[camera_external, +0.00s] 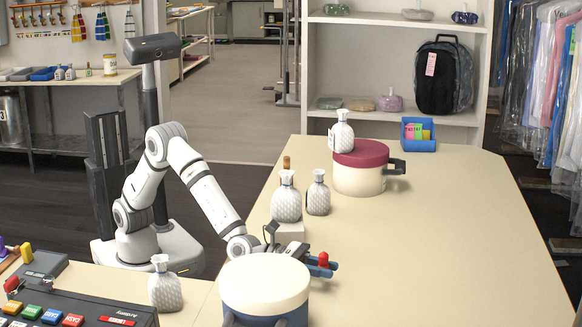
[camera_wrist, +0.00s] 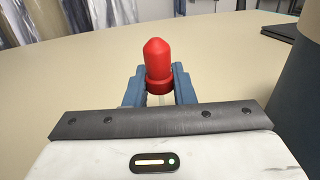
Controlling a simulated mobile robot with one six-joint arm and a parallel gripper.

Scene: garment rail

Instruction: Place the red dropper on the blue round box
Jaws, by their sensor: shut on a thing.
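The red dropper (camera_external: 323,259) is held upright between the blue fingers of my gripper (camera_external: 318,267). In the wrist view the red dropper (camera_wrist: 158,62) stands between the fingertips (camera_wrist: 159,85), its rounded red cap up and its lower part mostly hidden. The blue round box (camera_external: 266,286), with a cream lid and blue lower part, stands at the front of the table. My gripper is just behind it and to its right, the dropper beside the lid rather than over it. A dark blue curved wall, likely this box (camera_wrist: 296,100), fills the wrist view's right edge.
More patterned bottles (camera_external: 286,200) stand behind my gripper. The table's right side is clear.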

